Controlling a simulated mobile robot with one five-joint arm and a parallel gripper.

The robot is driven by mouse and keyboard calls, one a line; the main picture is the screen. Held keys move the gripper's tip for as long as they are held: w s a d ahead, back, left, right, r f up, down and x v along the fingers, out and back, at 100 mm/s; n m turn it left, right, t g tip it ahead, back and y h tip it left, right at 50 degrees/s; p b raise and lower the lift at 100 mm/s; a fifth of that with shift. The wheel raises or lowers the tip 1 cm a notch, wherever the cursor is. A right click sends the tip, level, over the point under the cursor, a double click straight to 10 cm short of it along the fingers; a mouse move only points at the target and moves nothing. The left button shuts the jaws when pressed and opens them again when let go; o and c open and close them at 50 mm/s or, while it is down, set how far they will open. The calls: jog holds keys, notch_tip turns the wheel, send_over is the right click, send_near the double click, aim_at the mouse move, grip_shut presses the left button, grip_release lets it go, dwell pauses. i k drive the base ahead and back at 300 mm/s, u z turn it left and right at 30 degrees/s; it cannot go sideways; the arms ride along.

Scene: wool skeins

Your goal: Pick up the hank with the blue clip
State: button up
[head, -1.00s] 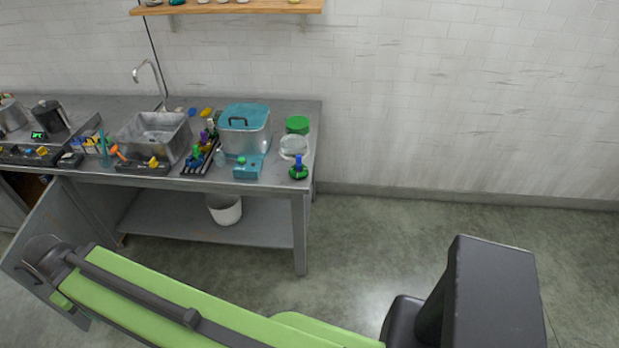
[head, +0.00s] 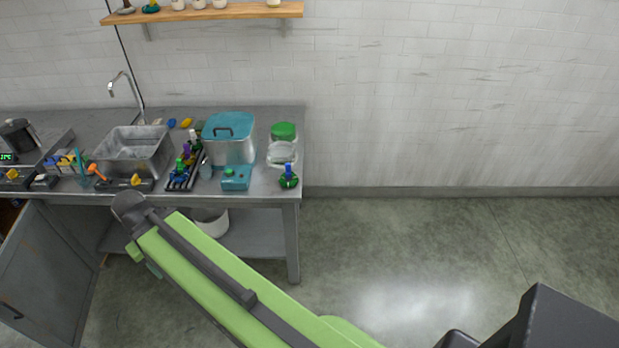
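A small dark green coil with an upright blue piece on top, which looks like the hank with the blue clip (head: 289,182), sits at the front right corner of the grey metal table (head: 262,187). My green and dark grey arm reaches from the bottom of the head view up toward the table's front edge, left of the hank. Its dark rounded end joint shows in front of the table. My gripper's fingers do not show, so I cannot see whether it holds anything.
A teal-lidded pot (head: 229,150), a teal box (head: 236,181) and clear jars with a green lid (head: 284,131) stand near the hank. A rack of coloured items (head: 183,177) and a metal basin (head: 133,152) are further left. A cabinet door (head: 50,275) hangs open. The floor at right is clear.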

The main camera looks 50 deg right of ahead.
aim_at(289, 174)
jog(key=z, duration=0.05)
jog(key=i, duration=1.5)
jog(key=z, duration=0.05)
